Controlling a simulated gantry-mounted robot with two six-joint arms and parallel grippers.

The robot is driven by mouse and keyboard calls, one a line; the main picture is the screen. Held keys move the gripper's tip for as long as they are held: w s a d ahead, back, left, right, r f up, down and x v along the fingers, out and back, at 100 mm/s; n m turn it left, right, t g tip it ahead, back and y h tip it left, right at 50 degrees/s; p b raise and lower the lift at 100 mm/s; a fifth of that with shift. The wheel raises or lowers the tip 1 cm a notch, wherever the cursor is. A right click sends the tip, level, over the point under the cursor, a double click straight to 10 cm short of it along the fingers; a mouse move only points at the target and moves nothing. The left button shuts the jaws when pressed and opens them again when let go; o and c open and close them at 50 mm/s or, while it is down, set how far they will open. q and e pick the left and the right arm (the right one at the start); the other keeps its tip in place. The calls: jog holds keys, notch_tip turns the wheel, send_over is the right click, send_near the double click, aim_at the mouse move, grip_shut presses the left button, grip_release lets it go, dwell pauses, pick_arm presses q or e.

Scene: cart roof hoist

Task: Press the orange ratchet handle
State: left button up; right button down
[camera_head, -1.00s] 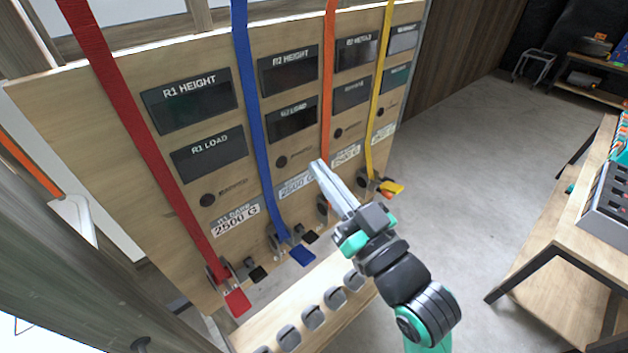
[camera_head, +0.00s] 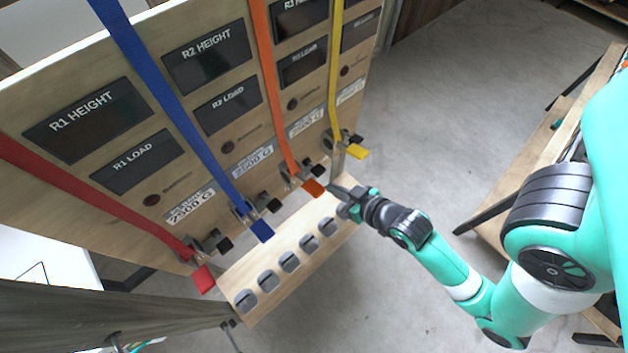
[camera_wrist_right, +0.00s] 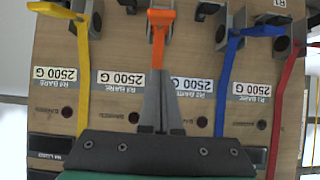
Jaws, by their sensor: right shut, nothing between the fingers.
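The orange ratchet handle (camera_head: 313,188) sticks out from its ratchet at the bottom of the orange strap (camera_head: 264,70) on the wooden panel. In the right wrist view the orange handle (camera_wrist_right: 161,17) is at the top centre, beyond my fingertips. My right gripper (camera_head: 333,189) is shut and empty, its tips just right of the orange handle in the head view. In the right wrist view its fingers (camera_wrist_right: 158,76) overlap the orange strap below the handle. I cannot tell whether they touch anything. My left gripper is not in view.
Blue (camera_head: 262,231), red (camera_head: 203,279) and yellow (camera_head: 357,153) handles sit on neighbouring ratchets, with black tabs beside them. A wooden ledge (camera_head: 275,262) with several grey slots lies below. Dark displays (camera_head: 88,119) line the panel. Floor to the right is open.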

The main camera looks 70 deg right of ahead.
send_over(315, 190)
jog(key=f, duration=0.5)
jog(key=shift+w+d, duration=0.2)
jog(key=shift+s+a+f, duration=0.1)
jog(key=shift+s+f, duration=0.1)
jog(key=shift+f, duration=0.9)
jog(key=shift+s+a+f, duration=0.1)
jog(key=shift+s+f, duration=0.05)
jog(key=shift+f, duration=0.95)
